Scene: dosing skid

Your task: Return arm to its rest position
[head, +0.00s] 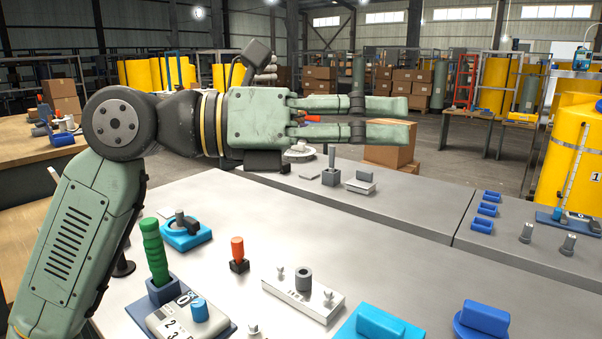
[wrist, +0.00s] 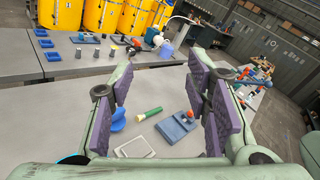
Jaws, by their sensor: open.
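My arm reaches across the left half of the head view, with its wrist level above the workbench (head: 215,262). My gripper (head: 405,119) points right in that view, its two fingers apart with nothing between them. In the wrist view my gripper (wrist: 163,88) also shows open, with purple pads on the inner sides of the fingers. The bench top with its parts lies below and apart from the fingers. The rest position itself is not marked in either view.
On the bench stand a green handle (head: 153,250), an orange-topped peg (head: 238,254), a grey plate with a socket (head: 303,293) and blue knobs (head: 484,320). A cardboard box (head: 390,150) stands behind the benches. Yellow tanks (head: 572,150) stand at the right. Air around the gripper looks clear.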

